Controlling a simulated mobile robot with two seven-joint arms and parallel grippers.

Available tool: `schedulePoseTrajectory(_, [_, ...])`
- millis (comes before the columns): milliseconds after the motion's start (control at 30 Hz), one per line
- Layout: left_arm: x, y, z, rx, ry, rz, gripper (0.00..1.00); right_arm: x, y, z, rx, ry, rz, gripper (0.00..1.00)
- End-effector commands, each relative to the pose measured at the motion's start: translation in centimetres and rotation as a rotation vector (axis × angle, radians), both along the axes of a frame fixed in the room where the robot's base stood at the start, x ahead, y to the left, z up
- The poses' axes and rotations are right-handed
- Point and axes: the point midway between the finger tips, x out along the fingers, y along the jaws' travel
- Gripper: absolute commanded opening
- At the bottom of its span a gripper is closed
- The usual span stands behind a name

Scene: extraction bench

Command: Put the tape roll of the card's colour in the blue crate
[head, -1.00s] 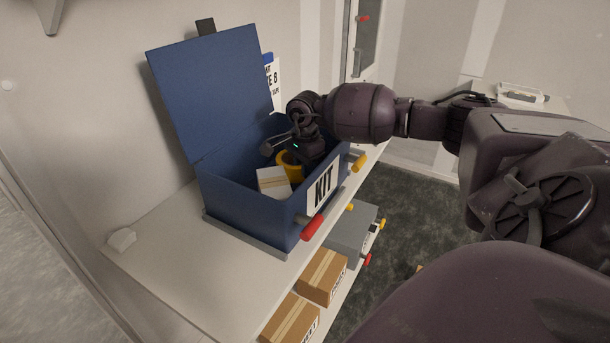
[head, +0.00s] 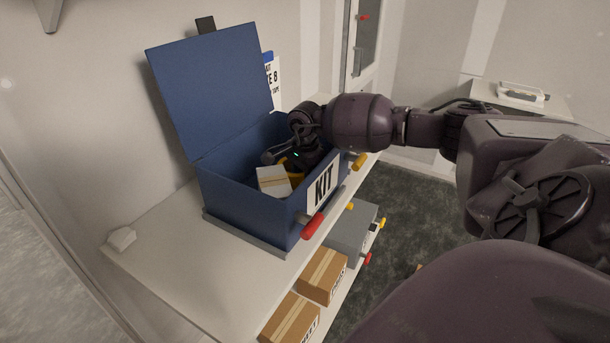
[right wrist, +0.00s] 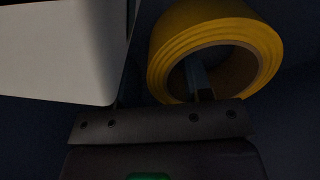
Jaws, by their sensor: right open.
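The blue crate (head: 246,215) stands on the white shelf with its lid swung up and a KIT label on its side. A yellow tape roll (right wrist: 205,28) is inside it. My right gripper (head: 291,163) is down in the crate at the roll and hides much of it in the head view. In the right wrist view the jaws are open, and one finger shows through the roll's hole. A white sheet with black print (head: 274,82) and a blue top is partly hidden behind the crate; its full text cannot be read. My left gripper is out of view.
A pale box with a tan stripe (head: 273,182) lies in the crate beside the roll. Cardboard boxes (head: 322,276) and a grey case (head: 350,236) sit on a lower level. The shelf left of the crate is mostly clear.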

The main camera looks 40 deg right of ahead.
Motion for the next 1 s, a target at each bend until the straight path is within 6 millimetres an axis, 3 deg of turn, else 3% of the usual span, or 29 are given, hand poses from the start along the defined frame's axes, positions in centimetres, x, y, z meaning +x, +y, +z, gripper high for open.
schedulePoseTrajectory(233, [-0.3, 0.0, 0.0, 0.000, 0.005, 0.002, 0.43, 0.0, 0.0, 1.3, -0.001, -0.001, 0.001, 0.46])
schedulePoseTrajectory(700, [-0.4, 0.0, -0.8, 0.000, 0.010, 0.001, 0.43, 0.0, -0.1, 9.8, -0.002, -0.002, 0.000, 0.46])
schedulePoseTrajectory(1000, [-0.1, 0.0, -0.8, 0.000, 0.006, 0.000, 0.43, 0.0, 0.0, 12.2, -0.001, 0.000, 0.001, 0.46])
